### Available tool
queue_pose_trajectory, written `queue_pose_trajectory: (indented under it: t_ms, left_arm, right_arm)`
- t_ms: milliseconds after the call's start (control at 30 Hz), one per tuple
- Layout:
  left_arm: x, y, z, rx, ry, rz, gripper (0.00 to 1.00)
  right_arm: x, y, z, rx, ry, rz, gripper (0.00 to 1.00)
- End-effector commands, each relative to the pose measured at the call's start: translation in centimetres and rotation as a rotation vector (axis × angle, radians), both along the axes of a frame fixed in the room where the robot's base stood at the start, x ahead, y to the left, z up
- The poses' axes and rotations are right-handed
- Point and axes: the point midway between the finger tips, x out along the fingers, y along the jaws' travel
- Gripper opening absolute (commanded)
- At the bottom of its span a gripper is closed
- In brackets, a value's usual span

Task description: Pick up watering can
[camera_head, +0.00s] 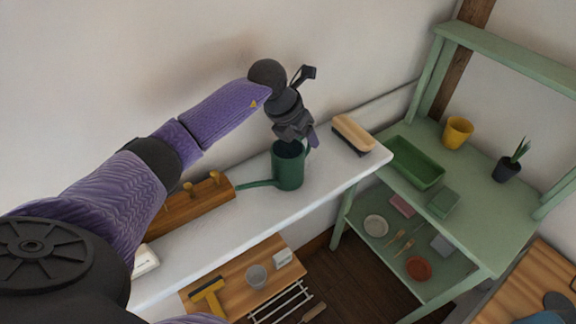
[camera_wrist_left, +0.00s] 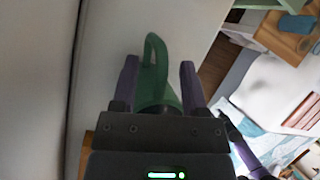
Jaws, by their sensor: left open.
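The green watering can (camera_head: 289,168) stands upright on the white shelf, its spout pointing left in the head view. My left gripper (camera_head: 300,143) is above the can's top, fingers pointing down. In the left wrist view the open fingers (camera_wrist_left: 160,85) lie on either side of the can's green handle (camera_wrist_left: 156,62), with gaps on both sides. The lower part of the can is hidden behind the gripper body there. I cannot tell whether a finger touches the can.
A wooden block with pegs (camera_head: 190,203) stands left of the can, and a brush (camera_head: 353,135) lies to its right. A green shelf unit at right holds a green tray (camera_head: 414,162), a yellow pot (camera_head: 457,132) and a small plant (camera_head: 511,163). The wall is close behind.

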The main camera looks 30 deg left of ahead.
Motion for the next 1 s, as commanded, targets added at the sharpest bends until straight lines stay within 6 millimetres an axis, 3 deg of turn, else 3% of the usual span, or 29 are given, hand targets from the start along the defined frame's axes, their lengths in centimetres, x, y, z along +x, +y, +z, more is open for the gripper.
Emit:
queue_pose_trajectory:
  t_ms: [167, 433, 1000]
  left_arm:
    - [0.06, 0.01, 0.00, 0.001, -0.001, 0.000, 0.57]
    - [0.05, -0.01, 0.02, 0.000, -0.001, -0.001, 0.00]
    - [0.05, -0.01, 0.02, 0.000, -0.001, -0.001, 0.00]
  right_arm:
    - [0.03, -0.05, 0.03, -0.001, -0.001, 0.001, 0.59]
    - [0.01, -0.07, 0.04, -0.001, -0.001, 0.001, 0.59]
    - [-0.02, -0.12, 0.04, -0.002, 0.000, -0.001, 0.59]
